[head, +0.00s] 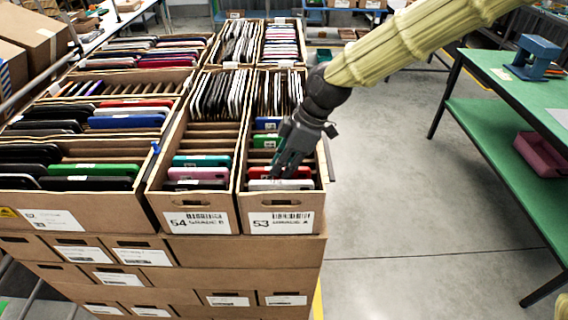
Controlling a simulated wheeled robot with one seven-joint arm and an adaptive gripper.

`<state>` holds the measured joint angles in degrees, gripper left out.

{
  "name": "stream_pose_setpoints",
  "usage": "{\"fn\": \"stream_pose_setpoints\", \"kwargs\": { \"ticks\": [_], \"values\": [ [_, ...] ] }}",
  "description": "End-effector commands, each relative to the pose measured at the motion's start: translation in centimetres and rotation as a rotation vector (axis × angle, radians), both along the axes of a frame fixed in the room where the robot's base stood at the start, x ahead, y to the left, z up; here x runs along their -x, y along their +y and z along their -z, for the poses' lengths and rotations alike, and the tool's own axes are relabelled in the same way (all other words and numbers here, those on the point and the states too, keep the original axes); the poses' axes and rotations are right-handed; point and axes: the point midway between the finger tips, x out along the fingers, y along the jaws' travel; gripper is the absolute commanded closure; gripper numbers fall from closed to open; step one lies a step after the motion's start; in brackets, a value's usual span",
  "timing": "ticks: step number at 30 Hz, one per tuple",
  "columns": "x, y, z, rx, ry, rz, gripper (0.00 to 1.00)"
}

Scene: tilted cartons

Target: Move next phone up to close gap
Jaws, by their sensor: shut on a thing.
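My gripper (279,171) reaches down into the front of the carton marked 53 (318,195), the right one of the two narrow front cartons. It is shut on a phone at the fingertips, seemingly the red phone (256,172); the fingers hide much of it. A white phone (281,185) stands just in front, nearest the label. Behind are a green phone (262,142) and a blue phone (266,123), with bare slots between them and the gripper. Further back is a dense row of tilted phones (272,92), partly hidden by my arm.
The carton marked 54 (196,203) adjoins on the left, with teal, pink and dark phones at its front. More phone cartons spread left and behind on the stacked boxes. Bare floor (410,200) separates the stack from a green table (510,85) on the right.

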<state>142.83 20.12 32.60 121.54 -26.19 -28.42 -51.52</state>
Motion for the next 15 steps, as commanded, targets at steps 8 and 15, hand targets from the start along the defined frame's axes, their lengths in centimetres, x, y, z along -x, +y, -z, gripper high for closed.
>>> {"fn": "stream_pose_setpoints", "kwargs": {
  "ticks": [8, 15],
  "values": [
    [0.0, 0.0, 0.0, 0.0, 0.0, 0.0, 0.8],
    [0.01, -0.01, 0.0, 0.0, 0.0, 0.0, 0.62]
  ]
}}
